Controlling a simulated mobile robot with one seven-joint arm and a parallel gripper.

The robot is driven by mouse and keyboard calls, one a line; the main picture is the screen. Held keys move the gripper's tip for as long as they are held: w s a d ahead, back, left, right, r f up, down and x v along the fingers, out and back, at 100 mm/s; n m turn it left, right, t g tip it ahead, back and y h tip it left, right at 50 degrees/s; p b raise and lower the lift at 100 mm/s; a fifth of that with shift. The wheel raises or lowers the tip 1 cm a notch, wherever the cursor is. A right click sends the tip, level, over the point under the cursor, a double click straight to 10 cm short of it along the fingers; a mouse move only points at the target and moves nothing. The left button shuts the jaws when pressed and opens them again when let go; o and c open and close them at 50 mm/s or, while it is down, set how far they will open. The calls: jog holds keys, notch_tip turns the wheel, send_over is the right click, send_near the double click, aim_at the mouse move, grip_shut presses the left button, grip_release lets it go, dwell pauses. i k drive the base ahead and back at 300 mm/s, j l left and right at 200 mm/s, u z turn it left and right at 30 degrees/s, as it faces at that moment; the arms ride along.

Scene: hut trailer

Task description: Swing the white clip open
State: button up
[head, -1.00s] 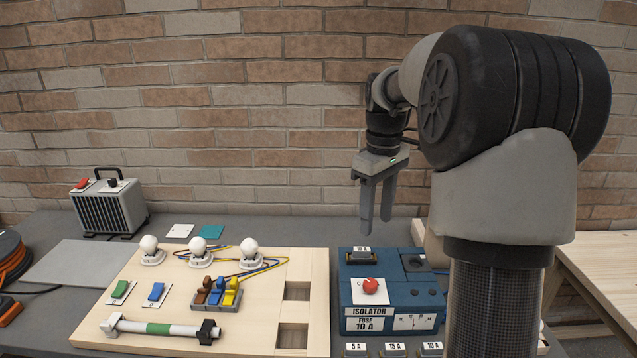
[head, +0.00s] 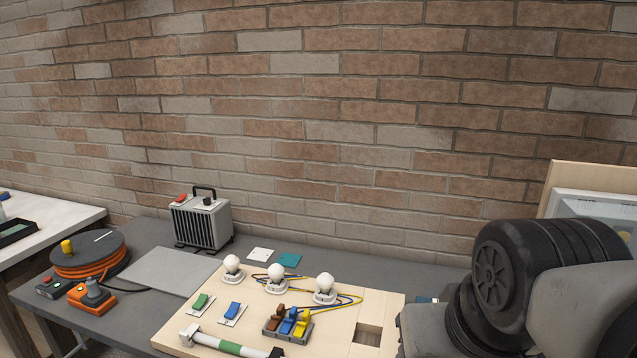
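A light wooden board (head: 335,336) lies on the grey bench. A pale tube (head: 229,348) with a green band lies along its front edge, partly cut off by the picture's bottom. A whitish clip (head: 188,335) is at the tube's left end, and a black clip (head: 275,353) is at its right end. I cannot tell whether the white clip is open or shut. My gripper is out of the picture; only dark and grey links of my arm show at the lower right, to the right of the board.
Three white bulbs (head: 276,277), green (head: 200,301) and blue (head: 232,309) rocker switches and a lever connector (head: 287,325) are on the board. A heater (head: 202,222), an orange cable reel (head: 89,255) and a grey plate (head: 170,272) stand left. My arm hides the bench's right part.

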aim_at(188, 333)
jog(key=k+j+u, duration=0.15)
jog(key=u, duration=0.35)
jog(key=k+j+u, duration=0.1)
jog(key=j+u, duration=0.35)
jog(key=j, duration=0.55)
jog(key=i+j+z, duration=0.1)
jog(key=j, duration=0.25)
jog(key=i+j+z, duration=0.1)
jog(key=j, duration=0.3)
jog(key=i+j+z, duration=0.15)
jog(key=j, duration=0.2)
jog(key=i+j+z, duration=0.1)
jog(key=j, duration=0.25)
jog(key=i+j+z, duration=0.1)
jog(key=i+j, duration=0.15)
jog(key=i+j+z, duration=0.1)
jog(key=j, duration=0.4)
jog(key=i+j+z, duration=0.1)
jog(key=i, duration=0.4)
jog(key=i+j+z, duration=0.15)
jog(key=i+j, duration=0.15)
jog(key=i, duration=0.15)
